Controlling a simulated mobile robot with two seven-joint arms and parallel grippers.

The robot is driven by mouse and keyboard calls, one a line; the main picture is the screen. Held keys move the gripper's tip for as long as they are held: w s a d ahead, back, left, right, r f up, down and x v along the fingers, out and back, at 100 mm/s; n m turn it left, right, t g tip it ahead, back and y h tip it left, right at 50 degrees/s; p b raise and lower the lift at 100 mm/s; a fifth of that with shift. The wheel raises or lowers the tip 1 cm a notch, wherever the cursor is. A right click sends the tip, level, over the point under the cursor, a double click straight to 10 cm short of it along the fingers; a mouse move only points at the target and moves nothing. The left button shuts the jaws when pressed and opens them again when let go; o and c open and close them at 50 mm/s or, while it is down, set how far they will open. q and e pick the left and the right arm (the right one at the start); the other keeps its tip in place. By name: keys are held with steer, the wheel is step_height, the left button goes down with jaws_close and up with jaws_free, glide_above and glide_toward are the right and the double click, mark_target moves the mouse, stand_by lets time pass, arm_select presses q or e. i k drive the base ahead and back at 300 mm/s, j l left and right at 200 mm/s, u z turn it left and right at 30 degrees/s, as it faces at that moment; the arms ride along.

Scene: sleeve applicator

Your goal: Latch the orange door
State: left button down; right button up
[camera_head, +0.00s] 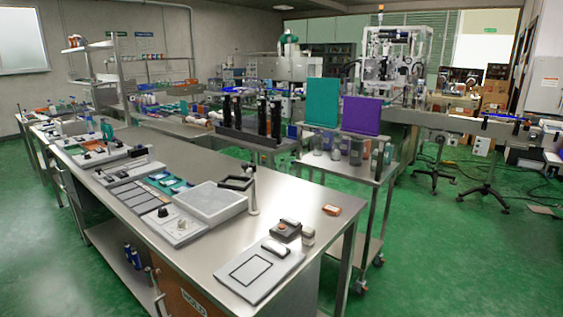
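An orange panel, which looks like the orange door (172,284), shows at the bottom edge of the head view, under the front of the long steel bench. A dark label with pale lettering (193,303) is on it. A pale metal handle-like part (158,290) stands at its left side. The lower part of the panel is cut off by the picture edge. I cannot tell whether the door is open, shut or latched. Neither of my grippers is in view.
The steel bench (315,222) holds a grey tray (212,203), a white board with a black outline (262,268) and small devices. A steel cart (345,172) with a teal and a purple panel stands behind it. Green floor is open at right (450,250).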

mark_target(154, 273)
steer(key=i+j+u, duration=0.2)
steer(key=j+u, duration=0.2)
steer(key=i+j+u, duration=0.25)
steer(key=u, duration=0.15)
